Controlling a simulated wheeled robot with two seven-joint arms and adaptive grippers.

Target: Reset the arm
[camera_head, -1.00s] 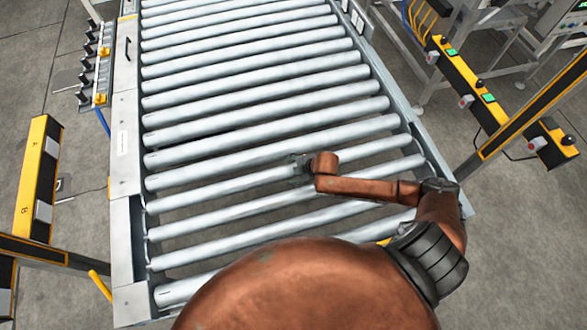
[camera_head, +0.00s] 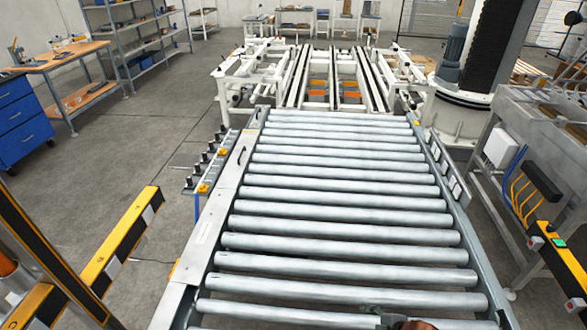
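A small part of my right arm shows at the bottom edge of the head view, over the near rollers of the conveyor. The tip of my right gripper (camera_head: 378,318) barely shows there as a small dark shape beside the brown link. Its fingers are too small and cut off to tell whether they are open or shut. My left gripper is not in view. No box or other load is seen on the rollers.
The roller conveyor (camera_head: 340,221) runs away from me and is empty. Yellow-black guard posts (camera_head: 127,240) stand at the left. A steel frame with yellow-black bars (camera_head: 563,262) stands at the right. A white transfer frame (camera_head: 240,75) lies beyond. A workbench (camera_head: 60,58) stands far left.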

